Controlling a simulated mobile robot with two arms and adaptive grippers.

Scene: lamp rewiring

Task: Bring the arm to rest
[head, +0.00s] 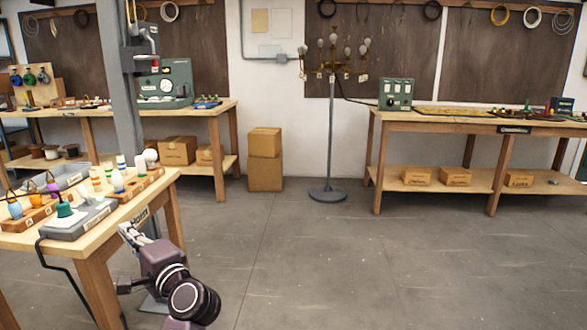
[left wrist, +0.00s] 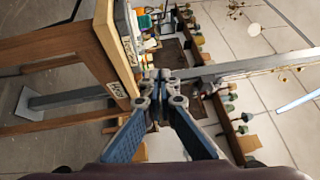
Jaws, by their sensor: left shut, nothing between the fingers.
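My left arm (head: 182,290) comes in at the bottom of the head view, bent upward beside the near left workbench. Its gripper (head: 126,232) is by the bench's right front corner. It appears just off the bench edge; I cannot tell the exact gap. In the left wrist view the gripper's fingertips (left wrist: 164,76) meet, shut with nothing between them. My right gripper is not in view.
The near left bench (head: 100,244) holds trays, bulbs and coloured parts. Another bench (head: 214,110) with a metered unit (head: 168,84) stands behind. The grey floor (head: 330,255) between is clear.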

